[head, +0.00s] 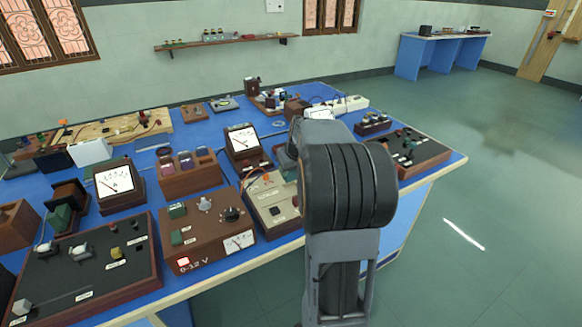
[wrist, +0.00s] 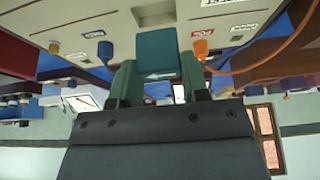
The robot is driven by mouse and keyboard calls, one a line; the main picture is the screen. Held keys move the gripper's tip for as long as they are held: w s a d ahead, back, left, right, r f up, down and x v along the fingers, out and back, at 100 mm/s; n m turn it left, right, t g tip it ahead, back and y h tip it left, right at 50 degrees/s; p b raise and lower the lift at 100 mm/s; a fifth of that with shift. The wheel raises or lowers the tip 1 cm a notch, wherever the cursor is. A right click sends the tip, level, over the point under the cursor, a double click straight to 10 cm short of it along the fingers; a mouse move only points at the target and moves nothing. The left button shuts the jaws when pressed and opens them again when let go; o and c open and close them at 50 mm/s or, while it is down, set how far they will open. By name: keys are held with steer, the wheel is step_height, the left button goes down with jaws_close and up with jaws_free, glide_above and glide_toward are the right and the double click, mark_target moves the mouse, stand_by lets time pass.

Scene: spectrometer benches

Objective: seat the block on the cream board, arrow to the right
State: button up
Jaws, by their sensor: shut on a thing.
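A teal block (wrist: 157,52) with a white arrow on one face is held between the green fingers of my gripper (wrist: 158,72) in the wrist view. The arrow seems to point left in that picture. The cream board (head: 283,222) lies near the table's front edge, left of my arm, with a dark square on it. The wrist view shows the board's cream surface (wrist: 130,14) close to the block, with an orange knob (wrist: 201,48) and a blue knob (wrist: 105,50). I cannot tell whether block and board touch. My arm hides my gripper in the head view.
A brown 0-12 V box (head: 200,235) stands left of the board, and a meter (head: 243,142) stands behind it. An orange wire (wrist: 270,55) loops beside the block. A dark panel (head: 425,152) lies right of my arm. The blue tabletop is crowded.

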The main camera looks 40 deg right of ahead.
mark_target(292, 175)
steer(key=shift+f+b, duration=1.35)
steer(key=shift+f, duration=0.6)
steer(key=o, duration=1)
steer(key=p+v, duration=0.1)
steer(key=v, duration=1.3)
steer(key=shift+p, duration=0.35)
steer(key=shift+f, duration=0.1)
steer(key=s+a+p, duration=0.4)
steer(key=a, duration=0.3)
steer(key=s+a+r+n+p, duration=0.1)
steer(key=s+a+p, duration=0.2)
steer(key=a, duration=0.5)
steer(key=s+a+g+p, duration=0.1)
steer(key=s+a+p, duration=0.3)
steer(key=a, duration=0.3)
steer(key=shift+s+a+r+n+y+p, duration=0.15)
steer(key=shift+s+a+n+y+p, duration=0.2)
steer(key=shift+s, duration=0.25)
